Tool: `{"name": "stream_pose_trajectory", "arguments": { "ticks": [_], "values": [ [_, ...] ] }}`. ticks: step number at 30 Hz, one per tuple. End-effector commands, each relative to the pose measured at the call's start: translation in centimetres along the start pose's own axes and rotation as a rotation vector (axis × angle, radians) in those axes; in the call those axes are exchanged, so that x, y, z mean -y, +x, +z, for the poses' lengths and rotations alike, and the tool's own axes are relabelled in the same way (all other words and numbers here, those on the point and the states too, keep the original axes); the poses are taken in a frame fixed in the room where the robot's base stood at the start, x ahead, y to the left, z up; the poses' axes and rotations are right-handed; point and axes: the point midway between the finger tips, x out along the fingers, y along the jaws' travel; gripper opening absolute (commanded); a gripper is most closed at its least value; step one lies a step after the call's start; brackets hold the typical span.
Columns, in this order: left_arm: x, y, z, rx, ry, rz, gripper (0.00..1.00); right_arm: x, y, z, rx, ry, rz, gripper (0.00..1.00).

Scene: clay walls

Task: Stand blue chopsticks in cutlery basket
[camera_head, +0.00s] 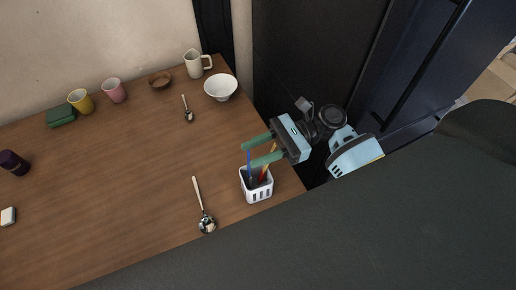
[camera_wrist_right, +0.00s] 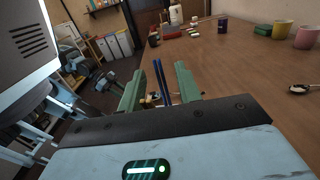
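The white cutlery basket (camera_head: 257,193) stands on the wooden table near its right front edge. Blue chopsticks (camera_head: 249,160) stand in it, leaning slightly, with a red and an orange utensil (camera_head: 266,170) beside them. My right gripper (camera_head: 250,154) is above the basket, its green fingers pointing left. In the right wrist view, the blue chopsticks (camera_wrist_right: 161,82) rise between the fingers of the right gripper (camera_wrist_right: 160,88), with a gap on each side. The right gripper is open. The chopsticks' lower ends are hidden in the basket. My left gripper is not in view.
A spoon (camera_head: 203,208) lies left of the basket, and another (camera_head: 187,109) lies farther back. The table's middle is clear.

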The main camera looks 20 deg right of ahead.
Motion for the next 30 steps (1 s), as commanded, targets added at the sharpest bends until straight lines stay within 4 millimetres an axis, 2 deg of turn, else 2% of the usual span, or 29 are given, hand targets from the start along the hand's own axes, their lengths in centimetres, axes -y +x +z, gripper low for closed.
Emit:
{"name": "stream_pose_trajectory", "arguments": {
  "ticks": [7,13,15,30],
  "values": [
    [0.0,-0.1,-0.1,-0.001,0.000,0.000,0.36,0.0,0.0,0.8,-0.001,-0.003,0.000,0.34],
    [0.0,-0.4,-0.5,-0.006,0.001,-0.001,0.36,0.0,0.0,4.1,-0.002,-0.007,0.001,0.34],
    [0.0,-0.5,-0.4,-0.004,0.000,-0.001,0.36,-1.7,0.6,3.7,-0.001,0.001,0.002,0.34],
    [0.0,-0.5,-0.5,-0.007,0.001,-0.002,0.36,-11.3,4.2,4.6,-0.001,0.003,0.003,0.34]
  ]
}}
